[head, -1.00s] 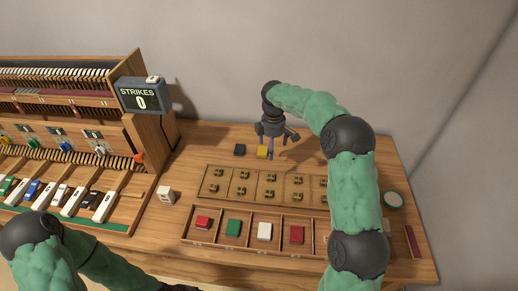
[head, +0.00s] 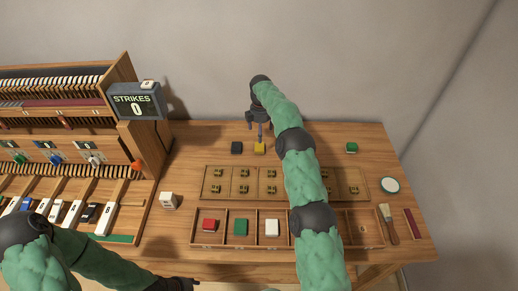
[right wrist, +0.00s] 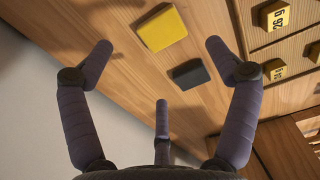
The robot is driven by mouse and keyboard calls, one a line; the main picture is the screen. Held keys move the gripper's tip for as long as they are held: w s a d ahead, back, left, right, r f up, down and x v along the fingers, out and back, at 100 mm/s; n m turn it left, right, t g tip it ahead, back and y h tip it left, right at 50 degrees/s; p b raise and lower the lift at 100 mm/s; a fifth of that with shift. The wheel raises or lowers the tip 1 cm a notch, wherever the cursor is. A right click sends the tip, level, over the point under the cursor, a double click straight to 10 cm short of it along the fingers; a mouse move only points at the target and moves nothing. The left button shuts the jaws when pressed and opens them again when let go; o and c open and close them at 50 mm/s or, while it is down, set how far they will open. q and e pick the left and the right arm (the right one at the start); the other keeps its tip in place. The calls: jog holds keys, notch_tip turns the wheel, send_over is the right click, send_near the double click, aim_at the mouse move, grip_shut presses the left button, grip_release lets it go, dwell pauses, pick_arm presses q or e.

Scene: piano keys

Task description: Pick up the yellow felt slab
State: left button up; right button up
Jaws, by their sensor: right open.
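The yellow felt slab (head: 260,148) lies flat on the wooden table behind the tray of brass-coloured weights, just right of a dark slab (head: 237,147). My right gripper (head: 259,133) is above the yellow slab at the back of the table, fingers pointing down. In the right wrist view the yellow slab (right wrist: 161,28) lies ahead of the spread, empty fingers (right wrist: 160,55), with the dark slab (right wrist: 189,75) nearer the middle finger. No contact shows. A dark end of my left arm, perhaps its gripper (head: 178,284), shows at the bottom edge, mostly cut off.
The weight tray (head: 204,182) and a compartment box (head: 194,240) with red, green and white slabs lie in front. A green slab (head: 351,148), round tin (head: 390,185) and brush (head: 387,222) are at right. The piano action with a strikes display (head: 136,103) stands left.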

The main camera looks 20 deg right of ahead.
send_over(260, 147)
notch_tip(260, 147, down, 4)
jog(key=shift+w+d+f+b, duration=0.1)
jog(key=shift+w+d+b, duration=0.05)
jog(key=shift+b, duration=0.2)
jog(key=f+b, duration=0.1)
jog(key=f, duration=0.4)
jog(key=shift+a, duration=0.2)
jog(key=shift+r, duration=0.1)
jog(key=c, duration=1.1)
